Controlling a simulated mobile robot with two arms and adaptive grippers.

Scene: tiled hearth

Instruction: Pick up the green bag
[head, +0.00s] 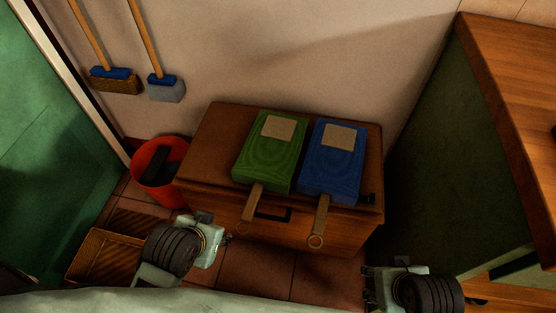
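The green bag (268,152) lies flat on top of a brown wooden chest (224,130). It has a tan patch, and a brown strap hangs from its near end over the chest's front edge. A similar blue bag (333,172) lies just to its right. My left gripper (226,238) is in front of the chest, below and left of the green bag's strap, apart from it; its fingers are too small to read. My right gripper (368,286) is at the lower right, in front of the chest and away from both bags. Its fingers look parted, with nothing between them.
Two brooms (115,80) (166,90) hang on the wall. A wooden-topped counter (510,95) with a dark green side stands at the right.

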